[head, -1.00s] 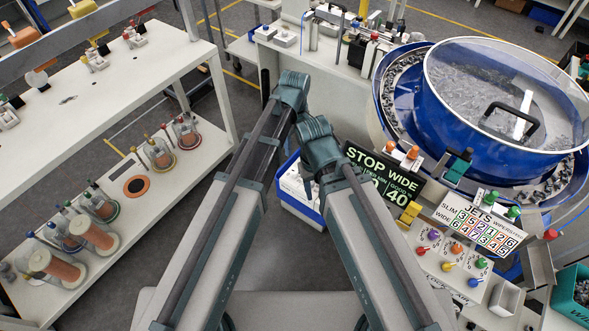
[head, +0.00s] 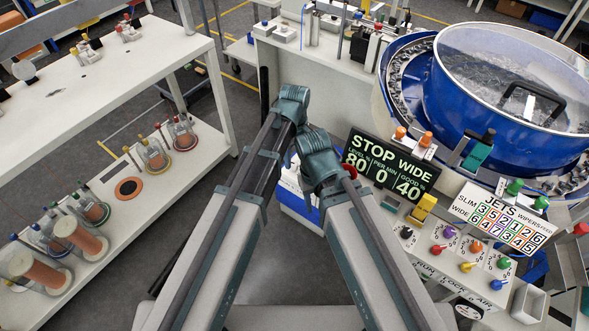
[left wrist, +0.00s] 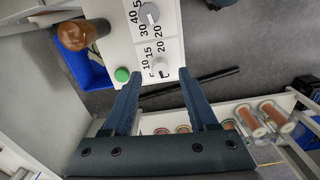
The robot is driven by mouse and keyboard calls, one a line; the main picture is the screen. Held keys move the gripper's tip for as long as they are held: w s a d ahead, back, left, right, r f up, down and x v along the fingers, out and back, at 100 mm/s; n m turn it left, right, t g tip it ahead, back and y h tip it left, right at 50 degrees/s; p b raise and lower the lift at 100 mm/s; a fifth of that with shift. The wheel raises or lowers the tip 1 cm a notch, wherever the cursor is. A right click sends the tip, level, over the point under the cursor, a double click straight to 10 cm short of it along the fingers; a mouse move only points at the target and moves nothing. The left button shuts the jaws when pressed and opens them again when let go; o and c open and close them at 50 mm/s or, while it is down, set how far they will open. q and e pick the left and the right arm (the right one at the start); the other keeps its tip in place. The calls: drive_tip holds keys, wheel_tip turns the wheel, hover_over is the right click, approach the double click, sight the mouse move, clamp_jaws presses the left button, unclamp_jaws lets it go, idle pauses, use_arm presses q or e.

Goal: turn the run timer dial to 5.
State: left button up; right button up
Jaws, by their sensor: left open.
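In the left wrist view a white panel carries two grey dials with black numbers. The nearer dial (left wrist: 160,70) has 5, 10, 15 and 20 around it; the farther dial (left wrist: 150,14) has numbers including 30 and 40. No name is readable on either, so I cannot tell which is the run timer. A green button (left wrist: 122,75) sits left of the nearer dial. My left gripper (left wrist: 159,80) is open, its fingertips to either side of the nearer dial in the picture; contact is unclear. In the head view my arm links hide it. My right gripper is not in view.
A blue bin (left wrist: 83,72) is beside the panel. In the head view a black display (head: 392,172) reads STOP WIDE, 80, 0, 40. Coloured knobs (head: 467,267) and a blue bowl feeder (head: 470,110) stand at right. A shelf with spools (head: 80,237) is at left.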

sight(294, 167)
use_arm(q)
drive_tip(key=shift+f+b, duration=0.9)
drive_tip(key=shift+f, duration=0.55)
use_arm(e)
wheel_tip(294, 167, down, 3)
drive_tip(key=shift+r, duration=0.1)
use_arm(q)
drive_tip(key=shift+r, duration=0.1)
clamp_jaws()
